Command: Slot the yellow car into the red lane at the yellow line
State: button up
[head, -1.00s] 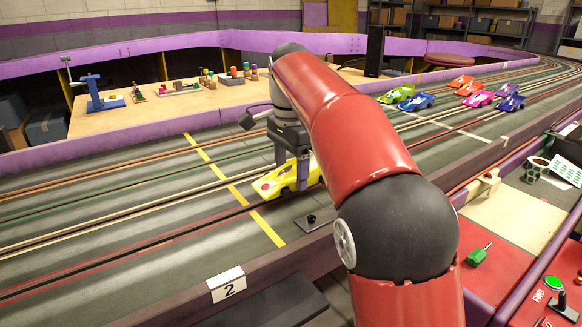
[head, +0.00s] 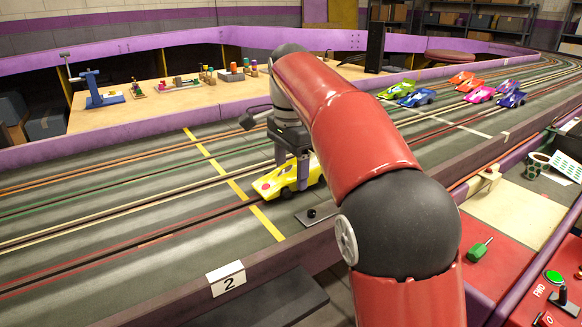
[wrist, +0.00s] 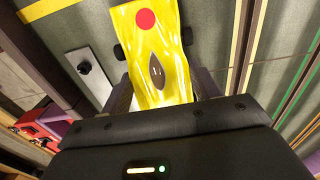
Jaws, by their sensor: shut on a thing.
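The yellow car (head: 283,181), with a red dot on its nose, is between the fingers of my gripper (head: 293,170), which is shut on it. In the wrist view the yellow car (wrist: 153,50) points away from the gripper body, with a finger on each side. The car is at the red lane (head: 190,222), just right of the yellow line (head: 215,165). Its nose points left, towards the line. Whether its underside sits in the slot or a little above it is hidden.
A small plate with a black knob (head: 312,214) lies close to the car on the near side. A white "2" card (head: 226,278) stands on the near rail. Several other cars (head: 481,94) stand farther up the track. The track left of the line is clear.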

aim_at(291, 166)
jog(key=shift+f+b, duration=0.35)
jog(key=shift+f, duration=0.2)
jog(key=o, duration=1.2)
jog(key=shift+r, duration=0.1)
notch_tip(291, 166, up, 8)
jog(key=p, duration=0.3)
jog(key=shift+f, duration=0.2)
